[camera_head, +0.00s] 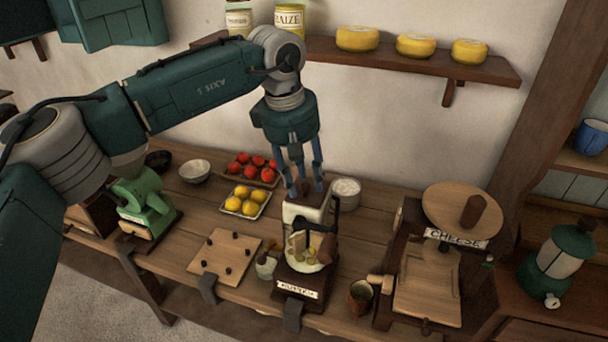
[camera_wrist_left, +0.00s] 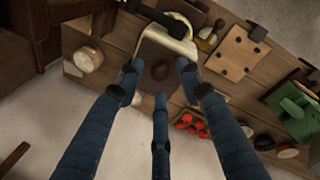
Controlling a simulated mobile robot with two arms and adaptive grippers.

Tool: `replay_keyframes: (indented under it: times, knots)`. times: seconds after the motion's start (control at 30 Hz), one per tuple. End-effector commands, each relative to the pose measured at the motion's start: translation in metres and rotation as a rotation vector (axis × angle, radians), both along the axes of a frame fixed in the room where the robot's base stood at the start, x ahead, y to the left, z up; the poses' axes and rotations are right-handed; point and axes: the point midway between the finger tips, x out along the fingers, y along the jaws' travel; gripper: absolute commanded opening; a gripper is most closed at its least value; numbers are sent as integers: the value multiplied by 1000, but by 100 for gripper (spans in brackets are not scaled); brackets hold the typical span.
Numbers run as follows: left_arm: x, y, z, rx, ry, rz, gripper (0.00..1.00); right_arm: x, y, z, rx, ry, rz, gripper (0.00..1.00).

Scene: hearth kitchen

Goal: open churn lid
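The churn (camera_head: 303,214) is a cream body on a dark base with a small, hard-to-read label, standing at the middle of the wooden counter. Its brown lid (camera_head: 314,199) with a round knob is on top and looks closed. In the left wrist view, the lid (camera_wrist_left: 150,52) and its knob (camera_wrist_left: 160,70) show between my fingers. My left gripper (camera_head: 303,188) points down right over the lid, its three fingers spread around the knob. I cannot tell whether any finger touches it. My right gripper is in neither view.
A cheese press (camera_head: 428,284) with a round wooden lid (camera_head: 475,215) stands at the right. A white tub (camera_head: 346,192) is close behind the churn. Trays of tomatoes (camera_head: 252,168) and lemons (camera_head: 244,201), a pegged board (camera_head: 224,256) and a green grinder (camera_head: 143,210) are left. A shelf (camera_head: 420,66) holds cheeses.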

Motion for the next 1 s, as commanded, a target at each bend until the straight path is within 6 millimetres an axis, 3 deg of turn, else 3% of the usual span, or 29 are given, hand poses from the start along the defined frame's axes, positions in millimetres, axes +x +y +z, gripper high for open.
replay_keyframes:
  times: [0.07, 0.17, 0.4, 0.6, 1.0]
  knots:
    - [0, -1, -5, 0, 2, -1, 37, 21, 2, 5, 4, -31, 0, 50]
    - [0, -2, -8, 0, 0, -2, 37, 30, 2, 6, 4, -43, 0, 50]
    - [0, -2, -9, 0, 1, -1, 35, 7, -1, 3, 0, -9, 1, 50]
    - [0, -2, -9, 0, 1, -1, 0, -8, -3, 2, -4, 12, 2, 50]
    - [0, -2, -6, -1, -1, -1, 0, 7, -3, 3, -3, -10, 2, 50]
